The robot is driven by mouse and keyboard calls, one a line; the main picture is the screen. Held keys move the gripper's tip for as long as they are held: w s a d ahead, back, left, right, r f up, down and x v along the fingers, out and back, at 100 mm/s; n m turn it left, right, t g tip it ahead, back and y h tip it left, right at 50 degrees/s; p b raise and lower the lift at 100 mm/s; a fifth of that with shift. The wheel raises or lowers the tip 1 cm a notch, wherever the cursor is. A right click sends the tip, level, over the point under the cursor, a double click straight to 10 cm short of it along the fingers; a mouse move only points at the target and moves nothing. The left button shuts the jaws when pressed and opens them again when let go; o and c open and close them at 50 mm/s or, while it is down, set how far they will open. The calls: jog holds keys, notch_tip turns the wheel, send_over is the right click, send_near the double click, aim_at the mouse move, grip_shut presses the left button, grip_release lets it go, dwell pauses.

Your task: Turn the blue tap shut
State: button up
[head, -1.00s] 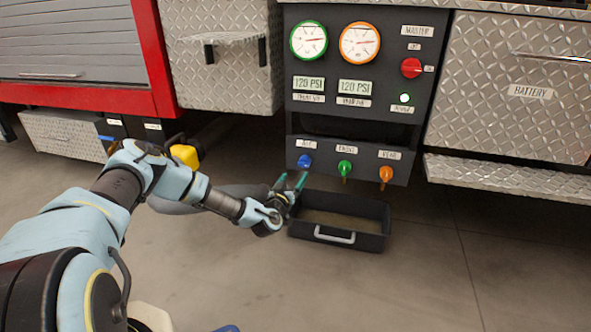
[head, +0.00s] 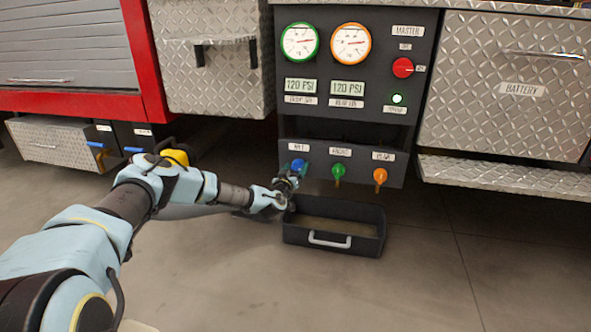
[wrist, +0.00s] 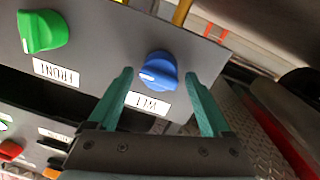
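The blue tap (head: 298,165) is the leftmost of three taps on the lower dark panel. In the wrist view the blue tap (wrist: 158,71) is a round knob with a white mark, beside its white label. My gripper (head: 291,176) is at the blue tap in the head view and partly covers it. In the wrist view my gripper (wrist: 158,82) has its two green fingers spread apart, one on each side of the knob. Gaps show between the fingers and the knob. Whether the tips reach around it in depth is hard to tell.
The green tap (head: 338,171) and the orange tap (head: 380,177) are to the right on the same panel. A black tray (head: 366,246) with a grey handle stands on the floor below. The red master knob (head: 403,68) and gauges are above. Open floor lies in front.

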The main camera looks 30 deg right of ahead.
jog(key=shift+w+a, duration=0.1)
jog(key=c, duration=1.2)
jog(key=shift+f+n, duration=0.1)
jog(key=shift+n, duration=0.2)
jog(key=n+b, duration=0.3)
jog(key=shift+w+a+f+n, duration=0.1)
jog(key=shift+f+n, duration=0.1)
jog(key=shift+n, duration=0.1)
jog(key=n+t+b, duration=0.1)
jog(key=n+b, duration=0.1)
jog(key=n, duration=0.2)
jog(key=shift+w+a+f+n+b, duration=0.1)
jog(key=shift+n+b, duration=0.3)
jog(key=n+b, duration=0.2)
jog(key=n, duration=0.2)
jog(key=shift+f+n, duration=0.15)
jog(key=shift+n, duration=0.25)
jog(key=n+b, duration=0.2)
jog(key=n, duration=0.3)
jog(key=shift+y, duration=0.3)
jog(key=shift+f, duration=0.1)
